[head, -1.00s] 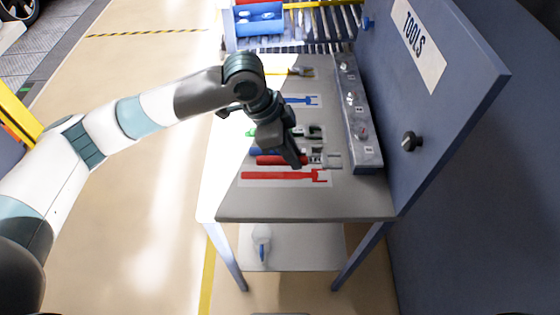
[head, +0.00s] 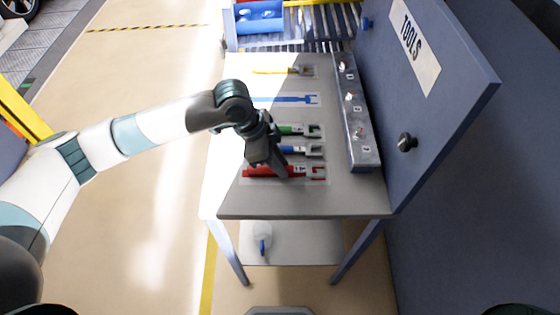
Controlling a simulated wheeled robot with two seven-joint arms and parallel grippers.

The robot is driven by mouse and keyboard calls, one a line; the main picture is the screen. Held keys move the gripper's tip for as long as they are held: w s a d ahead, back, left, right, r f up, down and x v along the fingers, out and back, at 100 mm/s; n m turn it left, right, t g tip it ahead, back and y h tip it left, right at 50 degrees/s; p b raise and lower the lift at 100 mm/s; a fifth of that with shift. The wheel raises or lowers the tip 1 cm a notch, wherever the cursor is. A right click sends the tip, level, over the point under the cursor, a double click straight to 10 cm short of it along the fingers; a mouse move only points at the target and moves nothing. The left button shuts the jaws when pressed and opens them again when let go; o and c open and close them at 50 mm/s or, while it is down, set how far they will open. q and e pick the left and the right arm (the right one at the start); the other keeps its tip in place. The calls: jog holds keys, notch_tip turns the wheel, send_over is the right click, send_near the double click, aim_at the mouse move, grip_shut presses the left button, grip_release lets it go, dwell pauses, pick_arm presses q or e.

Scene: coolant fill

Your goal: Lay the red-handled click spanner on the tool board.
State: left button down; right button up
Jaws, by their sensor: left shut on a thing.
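The red-handled click spanner (head: 258,171) lies along the red spanner outline (head: 323,178) at the near end of the tool board. Its grey head is over the outline's right end, with some red showing around it. My left gripper (head: 284,170) is shut on the spanner's handle and hides part of it. I cannot tell whether the spanner rests on the board or is just above it. My right gripper is not in view.
Blue-handled (head: 308,150), green-handled (head: 305,130) and yellow-handled (head: 290,70) spanners lie farther up the bench (head: 300,205). A blue outline (head: 285,99) is bare. A grey block with knobs (head: 358,120) and the TOOLS panel (head: 450,100) stand to the right.

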pick_arm(q)
jog(key=shift+f, duration=0.25)
jog(key=shift+f, duration=0.1)
jog(key=c, duration=1.6)
grip_release()
jog(key=shift+c, duration=0.2)
jog(key=b+v, duration=0.3)
jog(key=v, duration=0.9)
